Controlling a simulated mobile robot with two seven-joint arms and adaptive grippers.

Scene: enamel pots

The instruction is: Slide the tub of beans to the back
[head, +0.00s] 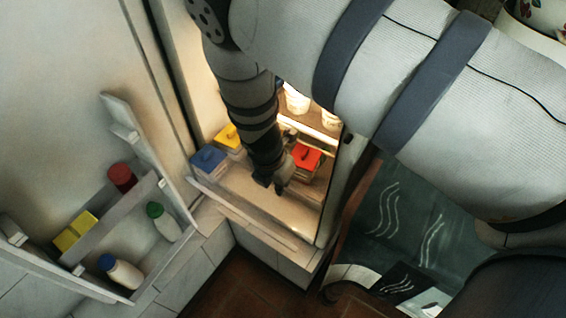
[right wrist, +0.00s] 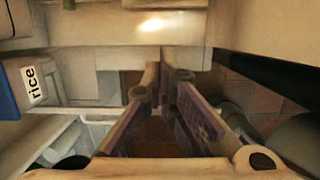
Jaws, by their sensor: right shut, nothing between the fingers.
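Three lidded tubs stand on the lit shelf of an open fridge in the head view. One has a blue lid (head: 208,160), one a yellow lid (head: 228,136) behind it, and one a red lid (head: 307,157) at the right. The blue tub (right wrist: 8,92) shows at the left edge of the right wrist view with a label reading "rice". No beans label can be read, so I cannot tell which of the other two holds beans. My right gripper (head: 270,184) is shut and empty over the shelf front, between the blue and red tubs. My left gripper is not seen.
The fridge door (head: 140,210) stands open at left, its racks holding bottles, a red-topped jar and a yellow box. White containers (head: 297,100) stand on a shelf farther back. The fridge's right wall is close beside the red tub. The shelf front (head: 250,200) is bare.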

